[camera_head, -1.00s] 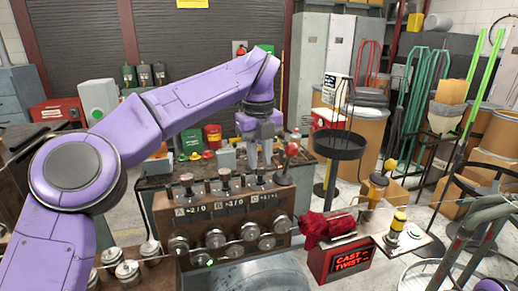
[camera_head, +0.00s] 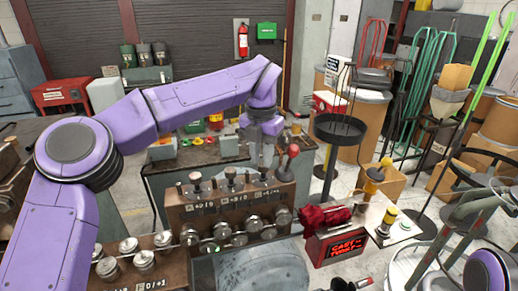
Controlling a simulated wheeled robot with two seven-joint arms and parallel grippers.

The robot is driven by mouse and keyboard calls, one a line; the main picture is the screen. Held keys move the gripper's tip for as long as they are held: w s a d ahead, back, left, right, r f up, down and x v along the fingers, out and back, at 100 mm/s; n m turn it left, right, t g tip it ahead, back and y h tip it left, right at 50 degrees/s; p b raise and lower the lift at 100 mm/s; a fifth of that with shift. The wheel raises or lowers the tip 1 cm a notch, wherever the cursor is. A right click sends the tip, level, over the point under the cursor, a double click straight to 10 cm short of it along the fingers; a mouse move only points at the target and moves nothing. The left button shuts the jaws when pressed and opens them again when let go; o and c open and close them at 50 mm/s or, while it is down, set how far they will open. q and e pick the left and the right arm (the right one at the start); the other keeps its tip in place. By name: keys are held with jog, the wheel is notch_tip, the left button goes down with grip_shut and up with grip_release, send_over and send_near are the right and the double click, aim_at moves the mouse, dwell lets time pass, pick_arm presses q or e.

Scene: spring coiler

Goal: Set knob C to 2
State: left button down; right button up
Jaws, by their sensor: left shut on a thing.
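The brown control panel (camera_head: 178,214) stands in the middle with three upright knobs along its top. Knob A (camera_head: 195,181) and knob B (camera_head: 230,176) stand free, each above a small white scale label. Knob C (camera_head: 264,180) is the rightmost one, and its top is largely hidden by my gripper. My left gripper (camera_head: 262,162) points down from above and is shut on knob C. The scale under knob C is too small to read, so its setting cannot be told. My right gripper is not in view; part of my right arm shows at the lower right.
A lever with a red ball (camera_head: 293,150) rises just right of knob C. Metal rollers (camera_head: 238,238) line the panel's front. A black round tray stand (camera_head: 338,130) is farther right.

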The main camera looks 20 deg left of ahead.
aim_at(262, 166)
pick_arm(q)
jog(key=shift+s+d+f+m+g, duration=0.15)
jog(key=shift+f+m, duration=0.15)
jog(key=shift+f, duration=0.3)
jog(key=shift+s+d+f+m+g, duration=0.15)
jog(key=shift+f+m, duration=0.15)
jog(key=shift+f, duration=0.25)
jog(key=shift+s+m, duration=0.2)
jog(key=shift+m, duration=0.3)
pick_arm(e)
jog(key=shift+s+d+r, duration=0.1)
pick_arm(q)
jog(key=c, duration=1.4)
grip_release()
jog(key=o, duration=0.6)
jog(key=r, duration=0.2)
jog(key=w+r+b, duration=0.1)
jog(key=r, duration=0.1)
jog(key=shift+d+r, duration=0.1)
jog(key=shift+r, duration=0.3)
notch_tip(262, 166, up, 8)
jog(key=p, duration=0.1)
jog(key=shift+s+a, duration=0.25)
jog(key=shift+s, duration=0.05)
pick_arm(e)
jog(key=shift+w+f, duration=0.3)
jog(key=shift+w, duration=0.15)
